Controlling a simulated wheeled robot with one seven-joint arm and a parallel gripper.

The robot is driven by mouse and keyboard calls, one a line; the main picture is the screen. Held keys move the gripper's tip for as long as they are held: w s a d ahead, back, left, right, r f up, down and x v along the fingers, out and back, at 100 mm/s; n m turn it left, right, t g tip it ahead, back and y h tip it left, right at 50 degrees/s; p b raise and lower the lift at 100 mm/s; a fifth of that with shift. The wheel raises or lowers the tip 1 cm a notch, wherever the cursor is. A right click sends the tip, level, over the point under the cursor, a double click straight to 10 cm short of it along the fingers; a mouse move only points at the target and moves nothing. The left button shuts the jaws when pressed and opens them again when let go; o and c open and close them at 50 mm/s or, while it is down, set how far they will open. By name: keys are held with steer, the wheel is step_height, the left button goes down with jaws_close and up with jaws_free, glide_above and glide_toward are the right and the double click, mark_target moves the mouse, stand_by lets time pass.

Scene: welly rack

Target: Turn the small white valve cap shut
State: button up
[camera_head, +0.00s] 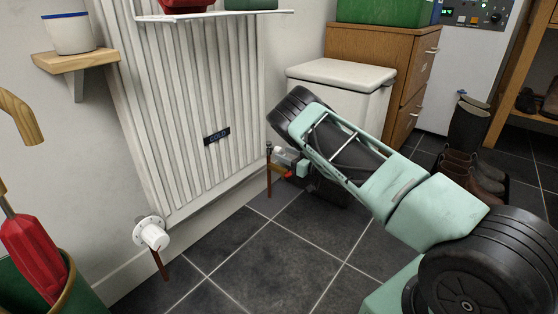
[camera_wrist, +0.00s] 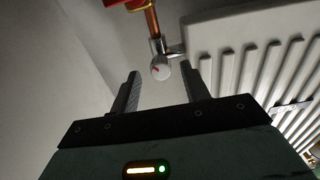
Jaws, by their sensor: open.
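The small white valve cap (camera_wrist: 161,71), with a red mark on its face, sits on a metal valve body (camera_wrist: 158,46) at the radiator's right-hand lower corner. In the wrist view it lies in line with the gap between the fingertips of my gripper (camera_wrist: 160,74). My gripper is open, with one finger on each side of the cap in the picture, neither seen touching it. I cannot tell how deep the cap is between them. In the head view my gripper (camera_head: 285,160) is at that valve, and the cap is mostly hidden there.
The white radiator (camera_head: 205,120) bears a dark "COLD" label (camera_head: 216,136). A larger white valve head (camera_head: 152,234) is at its left end. A copper pipe (camera_wrist: 152,22) and a red part (camera_wrist: 95,4) are close to the cap. A white bin (camera_head: 340,75) stands behind my arm.

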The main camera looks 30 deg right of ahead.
mark_target(281, 151)
steer(key=b+x, duration=0.1)
steer(key=x, duration=0.1)
steer(key=shift+w+a+f, duration=0.1)
steer(key=shift+w+f, duration=0.05)
steer(key=shift+w, duration=0.1)
steer(key=shift+w+a+b, duration=0.2)
steer(key=shift+w+b, duration=0.1)
steer(key=shift+w, duration=0.25)
steer(key=c, duration=1)
steer(key=shift+r+p, duration=0.25)
steer(key=shift+p, duration=0.15)
